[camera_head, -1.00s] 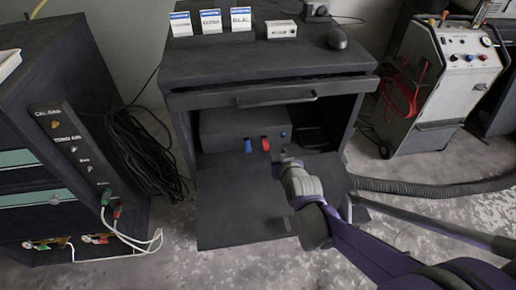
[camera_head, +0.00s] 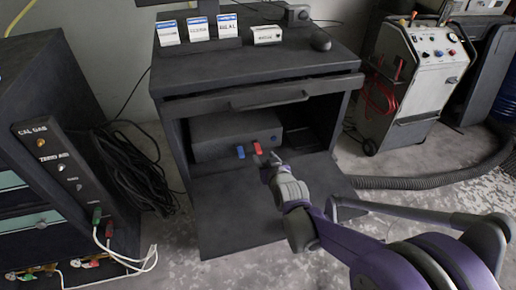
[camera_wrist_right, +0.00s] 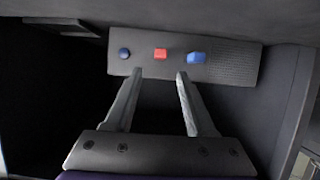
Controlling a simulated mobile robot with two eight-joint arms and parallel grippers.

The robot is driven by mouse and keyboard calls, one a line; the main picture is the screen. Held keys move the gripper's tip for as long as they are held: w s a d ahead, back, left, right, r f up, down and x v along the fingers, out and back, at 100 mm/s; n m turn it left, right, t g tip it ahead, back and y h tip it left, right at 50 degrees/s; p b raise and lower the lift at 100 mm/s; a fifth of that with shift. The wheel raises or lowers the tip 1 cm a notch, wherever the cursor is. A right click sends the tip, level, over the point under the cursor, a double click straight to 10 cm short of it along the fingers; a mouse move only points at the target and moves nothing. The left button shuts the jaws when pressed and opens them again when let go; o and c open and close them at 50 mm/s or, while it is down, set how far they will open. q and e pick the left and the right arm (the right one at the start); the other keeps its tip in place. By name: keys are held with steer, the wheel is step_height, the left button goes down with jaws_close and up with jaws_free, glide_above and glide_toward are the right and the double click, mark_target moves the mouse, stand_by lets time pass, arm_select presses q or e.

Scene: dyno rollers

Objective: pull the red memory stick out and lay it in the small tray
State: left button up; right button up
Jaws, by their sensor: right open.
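The red memory stick (camera_head: 258,148) sticks out of the front of a dark box (camera_head: 218,145) inside the open cabinet. It also shows in the right wrist view (camera_wrist_right: 160,53), between a blue stick (camera_wrist_right: 196,57) and a round dark-blue knob (camera_wrist_right: 124,53). My right gripper (camera_head: 267,157) is in front of the box, close to the red stick. In the wrist view its open fingers (camera_wrist_right: 159,74) point at the red stick, one on either side of its line, with nothing between them. A dark, flat shape (camera_head: 301,137) right of the box may be the small tray; it is hard to make out.
The cabinet's lowered door (camera_head: 225,215) forms a bare shelf below the box. A drawer with a handle (camera_head: 268,99) overhangs the opening. Cabinet side walls bound the space. A grey machine cart (camera_head: 415,80) and a hose (camera_head: 430,180) are on the right.

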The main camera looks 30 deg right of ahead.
mark_target(259, 149)
steer(key=b+x, duration=0.2)
steer(key=x, duration=0.5)
steer(key=shift+s, duration=0.1)
steer(key=shift+b+x, duration=0.45)
steer(key=shift+x, duration=0.45)
steer(key=shift+c, duration=0.3)
jaws_close()
stand_by(1.1)
steer(key=shift+s, duration=0.15)
steer(key=shift+s+a+p, duration=0.15)
steer(key=shift+s+a, duration=0.1)
steer(key=shift+s, duration=0.7)
steer(key=shift+s+a+p, duration=0.1)
steer(key=shift+s+a, duration=0.1)
steer(key=shift+s, duration=0.7)
steer(key=shift+s+a+p, duration=0.15)
steer(key=shift+s+a, duration=0.1)
steer(key=shift+s, duration=0.7)
steer(key=shift+r, duration=0.1)
